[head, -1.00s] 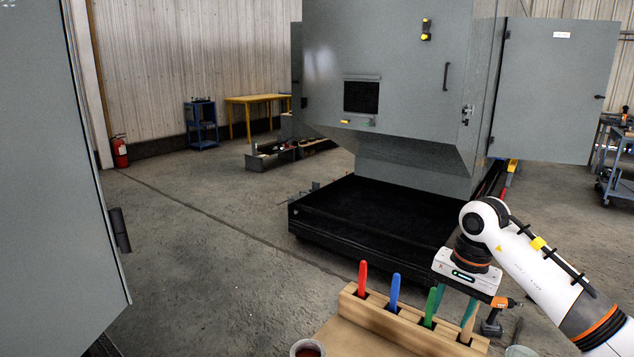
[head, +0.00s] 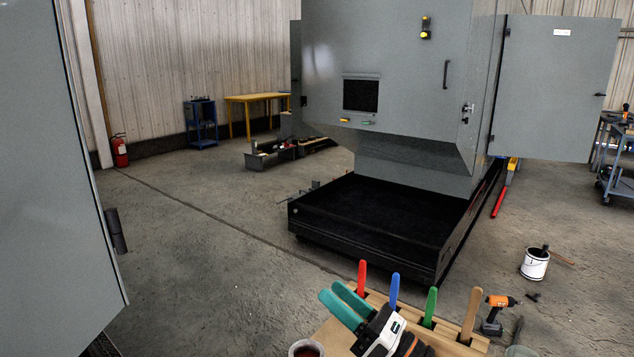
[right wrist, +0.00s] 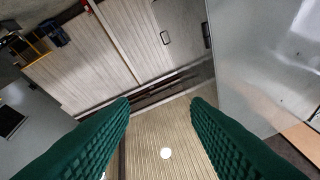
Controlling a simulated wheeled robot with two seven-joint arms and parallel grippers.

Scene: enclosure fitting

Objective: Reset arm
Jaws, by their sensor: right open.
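My right gripper (head: 331,292) is at the bottom centre of the head view, over the left front of the wooden holder. Its two teal fingers point up and left, away from the tool handles. In the right wrist view the ribbed green fingers (right wrist: 160,105) stand apart with nothing between them. Most of my right arm is below the picture edge. My left gripper is not in view.
A wooden holder (head: 459,345) carries red, blue, green and tan handles. A cup (head: 306,348) and an orange drill (head: 495,311) flank it. Behind stands a large grey enclosure (head: 400,60) on a black base; a white bucket (head: 535,263) is right.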

